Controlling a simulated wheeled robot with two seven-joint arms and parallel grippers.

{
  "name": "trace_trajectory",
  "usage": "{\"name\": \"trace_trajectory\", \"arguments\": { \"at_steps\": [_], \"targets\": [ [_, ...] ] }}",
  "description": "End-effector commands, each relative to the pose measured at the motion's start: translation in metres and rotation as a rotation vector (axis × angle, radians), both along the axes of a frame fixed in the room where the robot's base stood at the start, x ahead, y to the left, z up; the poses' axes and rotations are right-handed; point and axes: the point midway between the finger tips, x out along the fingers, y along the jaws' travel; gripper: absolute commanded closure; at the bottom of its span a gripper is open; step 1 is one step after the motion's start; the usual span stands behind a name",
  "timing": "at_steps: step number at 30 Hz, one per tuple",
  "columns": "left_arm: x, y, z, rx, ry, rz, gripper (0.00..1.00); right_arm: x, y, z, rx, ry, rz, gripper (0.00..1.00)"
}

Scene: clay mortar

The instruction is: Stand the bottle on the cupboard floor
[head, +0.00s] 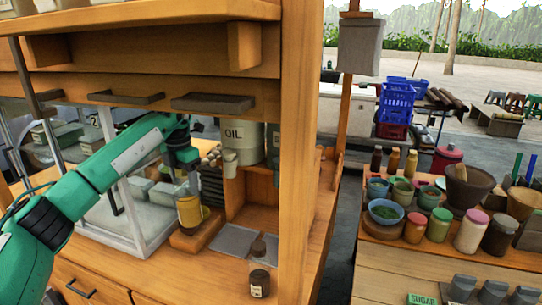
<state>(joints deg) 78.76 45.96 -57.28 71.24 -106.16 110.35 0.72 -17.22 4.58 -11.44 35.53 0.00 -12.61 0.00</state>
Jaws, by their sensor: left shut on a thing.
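My left gripper (186,172) comes in from the left and is shut on a clear bottle with yellow contents (189,210). The bottle hangs upright below the gripper, in front of or over a small wooden block (198,238); I cannot tell whether it touches it. The wooden cupboard (302,130) has a thick upright post at its right. An open wooden compartment (262,190) shows to the right of the held bottle. My right gripper is not in view.
A dark bottle with a pale label (259,268) stands on the counter's front. A grey sheet (233,241) lies behind it. An OIL tin (237,135) stands above the compartment. A clear-sided case (130,215) stands at left. Bowls and jars (386,211) fill the right table.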

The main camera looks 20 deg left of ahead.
Motion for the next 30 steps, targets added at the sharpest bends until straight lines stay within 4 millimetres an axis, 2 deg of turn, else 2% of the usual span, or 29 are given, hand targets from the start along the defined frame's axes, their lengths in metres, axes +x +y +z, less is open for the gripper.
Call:
{"name": "trace_trajectory", "arguments": {
  "at_steps": [5,8,20,30],
  "targets": [
    [-0.002,-0.005,-0.005,0.000,-0.001,-0.059,0.83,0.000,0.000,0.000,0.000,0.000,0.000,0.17],
    [-0.006,-0.014,-0.014,0.000,0.000,-0.164,0.83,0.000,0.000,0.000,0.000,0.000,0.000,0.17],
    [-0.040,-0.068,-0.069,-0.002,0.000,-0.831,0.83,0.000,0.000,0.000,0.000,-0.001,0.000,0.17],
    [-0.084,-0.115,-0.113,-0.003,0.000,-1.422,0.83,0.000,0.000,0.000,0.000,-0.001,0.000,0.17]
  ]
}}
